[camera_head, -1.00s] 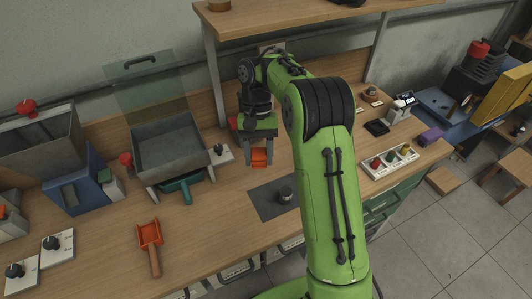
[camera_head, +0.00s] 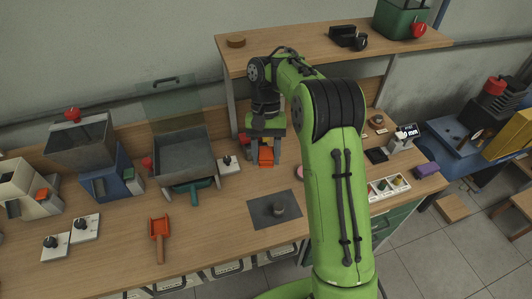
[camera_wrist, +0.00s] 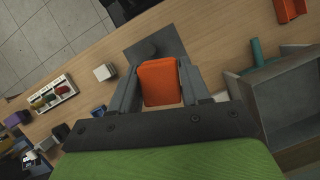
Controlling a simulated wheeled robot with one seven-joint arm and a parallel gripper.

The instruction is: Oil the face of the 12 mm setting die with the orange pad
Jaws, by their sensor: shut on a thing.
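My gripper (camera_head: 265,152) is shut on the orange pad (camera_head: 266,157), which hangs between its fingers with the fingers pointing down. The wrist view shows the pad (camera_wrist: 160,82) between my gripper's two grey fingers (camera_wrist: 162,88).
A white rack (camera_head: 388,187) with coloured pieces stands right of my arm. A grey tray (camera_head: 184,158) and an orange scoop (camera_head: 159,228) are to the left. A raised shelf (camera_head: 330,45) stands behind my gripper. Bare wood lies between the scoop and mat.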

